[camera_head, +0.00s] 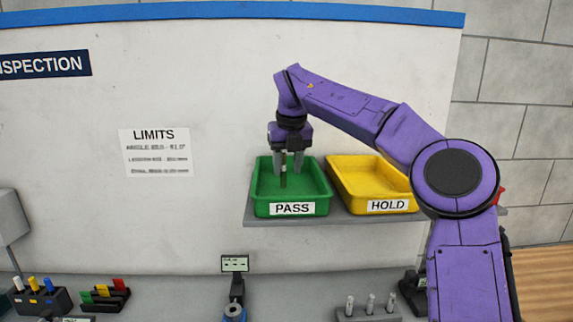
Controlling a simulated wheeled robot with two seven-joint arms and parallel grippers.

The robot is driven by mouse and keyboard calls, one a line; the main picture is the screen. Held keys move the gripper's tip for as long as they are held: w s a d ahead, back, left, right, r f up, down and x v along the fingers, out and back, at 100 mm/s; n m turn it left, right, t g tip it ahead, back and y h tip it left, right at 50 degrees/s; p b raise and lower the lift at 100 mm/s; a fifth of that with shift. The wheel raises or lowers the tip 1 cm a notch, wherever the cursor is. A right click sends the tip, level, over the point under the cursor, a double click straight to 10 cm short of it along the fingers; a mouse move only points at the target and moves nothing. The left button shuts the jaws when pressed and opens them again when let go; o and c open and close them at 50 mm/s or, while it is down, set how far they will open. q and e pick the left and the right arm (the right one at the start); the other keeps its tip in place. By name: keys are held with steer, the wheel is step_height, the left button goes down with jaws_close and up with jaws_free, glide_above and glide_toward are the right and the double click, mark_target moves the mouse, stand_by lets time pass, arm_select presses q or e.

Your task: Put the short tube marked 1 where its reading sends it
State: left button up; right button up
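My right gripper (288,172) points straight down into the green PASS tray (262,206). Its two grey fingers stand apart, with a gap between them. A thin, dark, upright piece (283,181), which looks like a short tube, shows between and just below the fingertips, nearer the left finger. It does not appear clamped by both fingers. No mark can be read on it. The yellow HOLD tray (357,175) is to the right and looks empty where it shows. My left gripper is not in view.
Both trays sit on a grey shelf (345,218). Below are a small stand with a display (235,264), a rack with several pale upright pieces (370,314), and coloured pieces in black holders (105,297). A LIMITS sheet (155,152) hangs on the wall panel; its smaller text is unreadable.

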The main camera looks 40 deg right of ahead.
steer(key=shift+s+r, duration=0.2)
steer(key=shift+s, duration=0.3)
steer(key=shift+s+r, duration=0.2)
steer(key=shift+s, duration=0.25)
steer(key=r, duration=0.1)
steer(key=w+r, duration=0.1)
steer(key=r, duration=0.1)
steer(key=shift+w+a, duration=0.25)
steer(key=shift+a, duration=0.05)
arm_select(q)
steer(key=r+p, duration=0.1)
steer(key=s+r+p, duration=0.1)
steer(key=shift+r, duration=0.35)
arm_select(e)
step_height(320, 180, up, 8)
glide_above(285, 166)
steer(key=s+a, duration=0.2)
steer(key=s, duration=0.2)
steer(key=shift+s+d, duration=0.15)
steer(key=shift+d, duration=0.1)
